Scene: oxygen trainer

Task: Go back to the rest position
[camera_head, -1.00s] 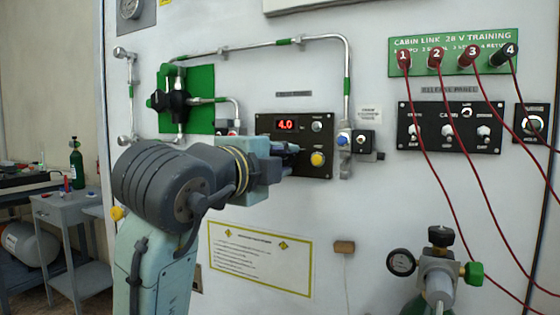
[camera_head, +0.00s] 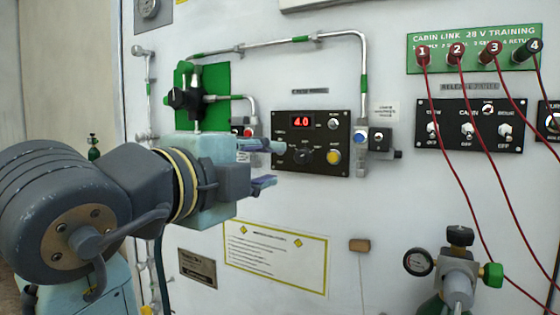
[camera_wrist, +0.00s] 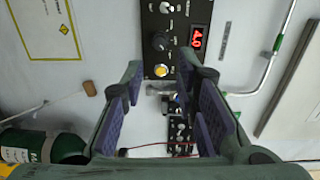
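My gripper (camera_head: 264,164) is in front of the white wall panel, just left of the black control box (camera_head: 338,163) with the red 4.0 display. Its two fingers are apart with nothing between them. In the wrist view, my gripper (camera_wrist: 160,105) also shows open and empty, and the control box (camera_wrist: 176,60) is seen beyond the fingers. The box has a yellow button (camera_head: 333,157), a dark knob and small switches. My gripper is clear of the box. My arm comes in from the lower left of the head view.
A green plate with a black valve (camera_head: 187,101) and metal pipes (camera_head: 290,41) is at upper left. The release panel (camera_head: 470,125) and red cables (camera_head: 447,150) are at right. A regulator (camera_head: 457,265) on a green cylinder stands at lower right. A paper notice (camera_head: 275,258) hangs below.

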